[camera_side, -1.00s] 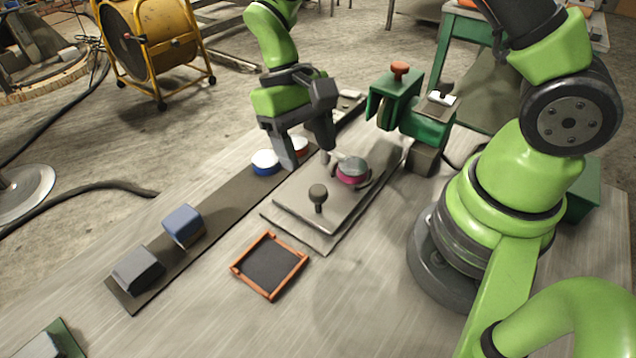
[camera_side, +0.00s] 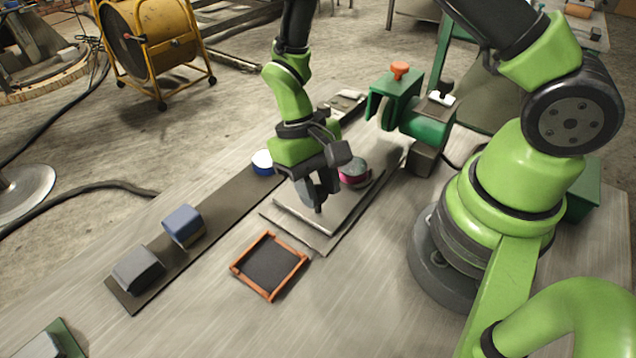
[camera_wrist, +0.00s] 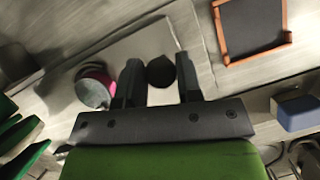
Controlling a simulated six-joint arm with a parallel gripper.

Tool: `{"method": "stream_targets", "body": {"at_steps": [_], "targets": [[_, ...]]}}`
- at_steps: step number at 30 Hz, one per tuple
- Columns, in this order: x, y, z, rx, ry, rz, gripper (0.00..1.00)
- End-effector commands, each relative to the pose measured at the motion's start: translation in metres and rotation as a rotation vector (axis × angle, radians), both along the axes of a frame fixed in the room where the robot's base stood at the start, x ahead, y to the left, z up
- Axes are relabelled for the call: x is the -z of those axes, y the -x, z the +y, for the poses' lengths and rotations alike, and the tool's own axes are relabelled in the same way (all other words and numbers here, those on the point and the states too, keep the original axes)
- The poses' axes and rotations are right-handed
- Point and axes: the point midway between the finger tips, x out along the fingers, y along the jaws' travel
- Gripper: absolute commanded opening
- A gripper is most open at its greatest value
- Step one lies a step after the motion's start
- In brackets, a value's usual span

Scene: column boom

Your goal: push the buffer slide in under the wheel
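The buffer slide is a flat grey plate (camera_side: 345,216) on a rail on the bench, with a dark round knob near its front end. A pink disc-like part with a grey top (camera_side: 354,172) sits on the slide, and it also shows in the wrist view (camera_wrist: 93,88). The grey wheel (camera_side: 387,116) stands under the green machine housing (camera_side: 400,82), behind the slide. My gripper (camera_side: 316,196) is low over the slide's front end. In the wrist view its fingers stand on either side of the dark knob (camera_wrist: 161,71), seemingly with slight gaps; contact is unclear.
An empty orange-framed tray (camera_side: 268,265) lies in front of the slide. A dark strip (camera_side: 215,208) to the left carries a blue block (camera_side: 183,225), a grey block (camera_side: 138,269) and a white-and-blue disc (camera_side: 263,162).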

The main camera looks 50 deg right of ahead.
Motion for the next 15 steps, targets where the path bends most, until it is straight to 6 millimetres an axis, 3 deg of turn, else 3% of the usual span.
{"method": "stream_targets", "body": {"at_steps": [5,15], "targets": [[0.0,-0.001,-0.005,0.003,0.0,-0.001,0.0],[0.0,-0.002,-0.077,0.008,0.0,-0.005,0.0]]}}
